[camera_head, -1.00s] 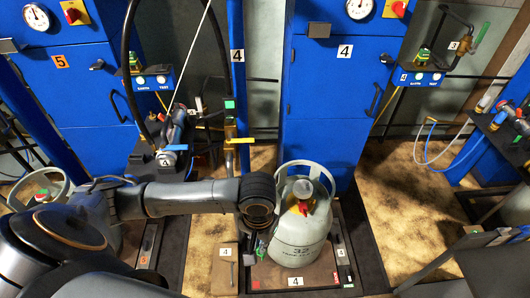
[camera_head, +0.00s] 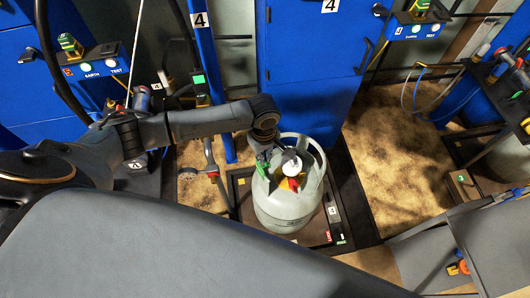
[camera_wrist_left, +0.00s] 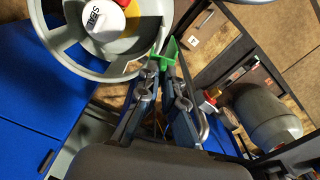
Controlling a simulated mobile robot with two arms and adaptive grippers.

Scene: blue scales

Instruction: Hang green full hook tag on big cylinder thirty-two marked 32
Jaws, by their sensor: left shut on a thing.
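A big grey-green cylinder (camera_head: 285,208) stands upright on the dark scale platform marked 4. Its open collar rings a white cap and red and yellow valve parts. The number on its body cannot be read now. My left gripper (camera_head: 268,157) is at the collar's left rim in the head view. It is shut on the green tag (camera_head: 261,168). In the left wrist view, the green tag (camera_wrist_left: 170,50) sits between my left fingertips (camera_wrist_left: 164,62), close beside the grey collar (camera_wrist_left: 145,48). I cannot tell whether the tag touches the collar. My right gripper is not in view.
Blue scale cabinets (camera_head: 315,55) stand behind the cylinder, with a blue post (camera_head: 211,90) to its left. Another grey cylinder (camera_wrist_left: 265,117) shows in the left wrist view. Bare brown floor (camera_head: 385,150) lies to the right of the platform.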

